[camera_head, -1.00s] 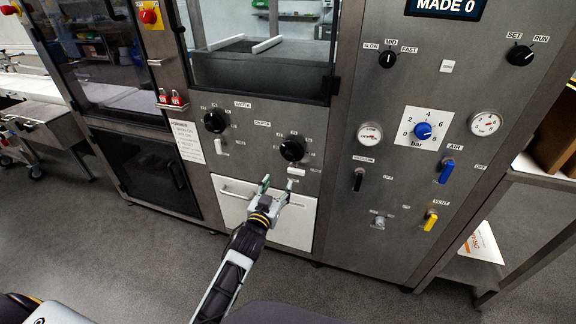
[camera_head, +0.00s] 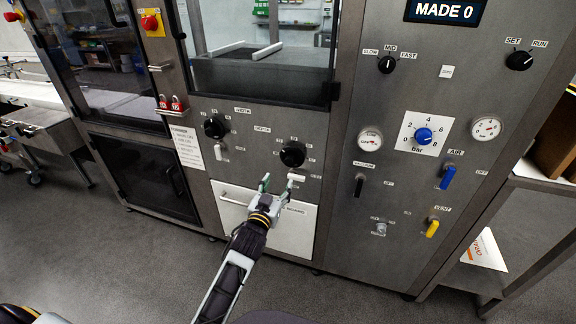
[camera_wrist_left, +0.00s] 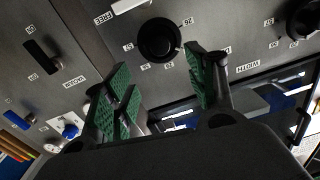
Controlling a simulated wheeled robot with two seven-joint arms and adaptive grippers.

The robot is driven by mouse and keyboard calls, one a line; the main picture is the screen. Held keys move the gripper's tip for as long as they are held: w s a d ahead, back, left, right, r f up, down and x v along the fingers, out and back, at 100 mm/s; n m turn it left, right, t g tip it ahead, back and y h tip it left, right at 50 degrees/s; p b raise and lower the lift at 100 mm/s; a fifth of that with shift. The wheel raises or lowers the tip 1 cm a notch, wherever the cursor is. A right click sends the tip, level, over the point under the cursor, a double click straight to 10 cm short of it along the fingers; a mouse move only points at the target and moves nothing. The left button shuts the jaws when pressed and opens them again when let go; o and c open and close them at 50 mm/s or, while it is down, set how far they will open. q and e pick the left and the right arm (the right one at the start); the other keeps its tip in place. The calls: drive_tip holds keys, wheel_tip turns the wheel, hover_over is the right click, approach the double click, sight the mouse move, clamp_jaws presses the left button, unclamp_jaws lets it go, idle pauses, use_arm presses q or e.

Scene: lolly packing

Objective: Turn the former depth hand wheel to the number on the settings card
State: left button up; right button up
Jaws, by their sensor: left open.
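The former depth hand wheel (camera_head: 292,154) is a round black knob on the steel panel, below the window, with small number plates around it. It also shows in the left wrist view (camera_wrist_left: 158,40), top centre. My left gripper (camera_head: 276,186) is open and empty, just below the wheel in the head view. In the left wrist view its green-padded fingers (camera_wrist_left: 163,82) are spread apart, with the wheel beyond them; no contact is visible. A white settings card (camera_head: 187,147) is on the panel at left; its text is too small to read. My right gripper is not in view.
The similar width wheel (camera_head: 214,127) is up and left of the depth wheel. A white lever (camera_head: 296,178) sits just below the depth wheel, close to my gripper. A white drawer front (camera_head: 290,228) with a handle is below. Dials, switches and a blue knob (camera_head: 423,135) are at right.

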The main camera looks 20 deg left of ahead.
sight(289, 163)
use_arm(q)
drive_tip(key=shift+w+b, duration=0.55)
drive_tip(key=shift+w, duration=5.55)
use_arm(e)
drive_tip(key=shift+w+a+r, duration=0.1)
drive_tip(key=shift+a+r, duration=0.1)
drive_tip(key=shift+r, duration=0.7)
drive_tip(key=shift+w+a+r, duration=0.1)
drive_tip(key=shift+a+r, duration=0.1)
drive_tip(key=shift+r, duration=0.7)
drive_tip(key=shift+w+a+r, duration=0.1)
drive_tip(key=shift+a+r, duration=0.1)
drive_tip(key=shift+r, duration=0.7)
use_arm(q)
drive_tip(key=c, duration=1)
drive_tip(key=shift+c, duration=0.2)
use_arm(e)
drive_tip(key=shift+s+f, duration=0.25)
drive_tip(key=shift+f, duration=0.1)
